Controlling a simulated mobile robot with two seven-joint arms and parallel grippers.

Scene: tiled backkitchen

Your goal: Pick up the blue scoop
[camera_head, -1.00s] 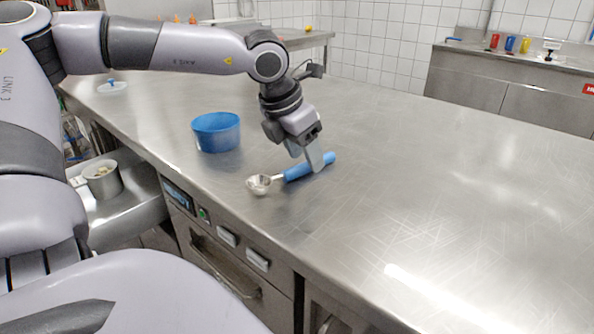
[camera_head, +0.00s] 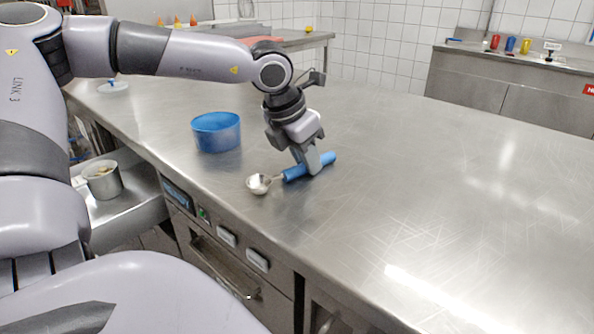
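The blue scoop (camera_head: 294,173) lies on the steel counter, with its round metal bowl (camera_head: 259,184) toward the left and its blue handle running up to the right. My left gripper (camera_head: 312,165) points down at the handle, with its fingers at the handle's middle. The fingers overlap in this view, and I cannot tell whether they have closed on the handle. The near finger hides part of the handle. The scoop appears to rest on the counter. My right gripper is not in view.
A blue bowl (camera_head: 216,133) stands on the counter (camera_head: 430,190) left of the scoop. A metal pot (camera_head: 102,180) sits on a lower shelf at the left. The counter to the right is clear. Several colored bottles stand on the far unit.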

